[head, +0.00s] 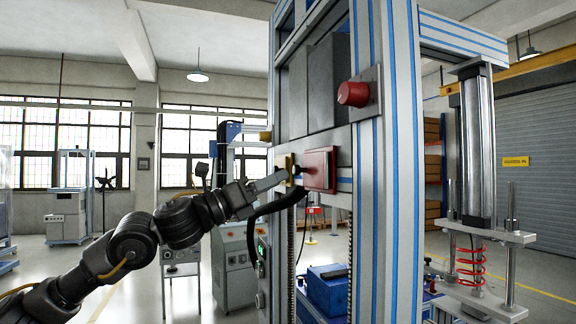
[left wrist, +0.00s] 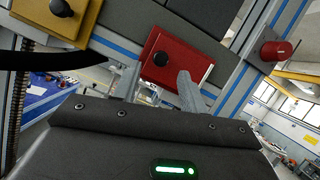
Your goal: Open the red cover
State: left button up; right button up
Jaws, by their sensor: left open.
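The red cover (head: 320,169) is a square plate with a dark knob, on the front of the tall blue-and-silver machine frame. It looks closed. In the left wrist view the red cover (left wrist: 187,57) shows with its black knob (left wrist: 161,58) near its left side. My left gripper (head: 283,177) is open just left of the cover. In the left wrist view one grey finger of my left gripper (left wrist: 160,78) overlaps the cover's lower edge. The knob appears between the fingers; I cannot tell if they touch it. My right gripper is not in view.
A yellow plate with a black knob (left wrist: 58,15) is beside the red cover. A red round knob (head: 353,93) sticks out above the cover. A black hose (head: 268,212) curves below my left gripper. A cylinder with a red spring (head: 472,265) stands at the right.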

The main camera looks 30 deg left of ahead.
aim_at(294, 171)
pick_arm(q)
jog(key=shift+p+x, duration=0.7)
jog(key=shift+x, duration=1.35)
grip_shut()
